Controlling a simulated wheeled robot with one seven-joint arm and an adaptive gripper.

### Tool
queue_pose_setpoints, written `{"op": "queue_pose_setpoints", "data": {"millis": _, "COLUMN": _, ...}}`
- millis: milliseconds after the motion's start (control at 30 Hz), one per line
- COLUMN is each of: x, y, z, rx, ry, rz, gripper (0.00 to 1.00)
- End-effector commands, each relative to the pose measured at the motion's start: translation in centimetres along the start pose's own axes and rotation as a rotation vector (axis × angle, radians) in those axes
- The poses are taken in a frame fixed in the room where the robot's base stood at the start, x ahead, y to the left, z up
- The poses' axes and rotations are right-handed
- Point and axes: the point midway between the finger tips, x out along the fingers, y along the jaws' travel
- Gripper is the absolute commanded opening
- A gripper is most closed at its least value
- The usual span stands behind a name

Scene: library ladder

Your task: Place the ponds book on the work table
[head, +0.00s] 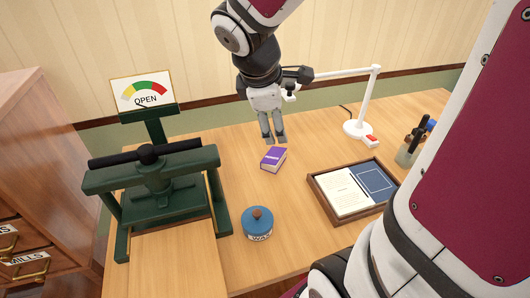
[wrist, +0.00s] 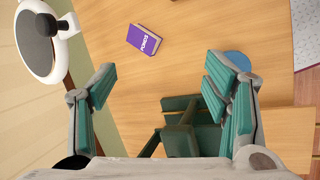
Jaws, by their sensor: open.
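The purple ponds book (head: 273,160) lies on the wooden work table (head: 300,225), near the middle. In the wrist view the book (wrist: 144,39) shows the word PONDS on its purple side. My gripper (head: 274,139) is above the table, just behind and above the book in the head view. In the wrist view its two fingers (wrist: 160,80) are spread wide apart with nothing between them. The book is apart from the fingers, beyond their tips.
A green press (head: 155,185) with an OPEN gauge sign (head: 142,91) stands at left. A blue wax tin (head: 257,226) is at the front. A wooden tray (head: 325,198) holds papers. A white lamp (head: 358,128) and a pen cup (head: 408,152) stand at right. Drawers (head: 30,240) are far left.

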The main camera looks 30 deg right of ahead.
Motion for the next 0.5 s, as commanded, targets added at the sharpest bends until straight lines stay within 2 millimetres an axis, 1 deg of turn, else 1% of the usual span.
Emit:
{"op": "queue_pose_setpoints", "data": {"millis": 33, "x": -1.9, "y": -1.2, "z": 0.3, "rx": 0.104, "ry": 0.024, "rz": 0.005, "gripper": 0.7}}
{"op": "queue_pose_setpoints", "data": {"millis": 100, "x": -3.9, "y": -3.1, "z": 0.8, "rx": 0.257, "ry": 0.059, "rz": -0.01, "gripper": 0.7}}
{"op": "queue_pose_setpoints", "data": {"millis": 167, "x": -5.4, "y": -4.8, "z": 1.0, "rx": 0.384, "ry": 0.093, "rz": -0.029, "gripper": 0.7}}
{"op": "queue_pose_setpoints", "data": {"millis": 200, "x": -6.4, "y": -6.1, "z": 1.2, "rx": 0.467, "ry": 0.118, "rz": -0.046, "gripper": 0.7}}
{"op": "queue_pose_setpoints", "data": {"millis": 300, "x": -8.4, "y": -9.0, "z": 1.4, "rx": 0.661, "ry": 0.182, "rz": -0.1, "gripper": 0.7}}
{"op": "queue_pose_setpoints", "data": {"millis": 400, "x": -10.0, "y": -11.7, "z": 1.4, "rx": 0.817, "ry": 0.238, "rz": -0.166, "gripper": 0.7}}
{"op": "queue_pose_setpoints", "data": {"millis": 500, "x": -11.0, "y": -13.6, "z": 1.3, "rx": 0.928, "ry": 0.279, "rz": -0.225, "gripper": 0.7}}
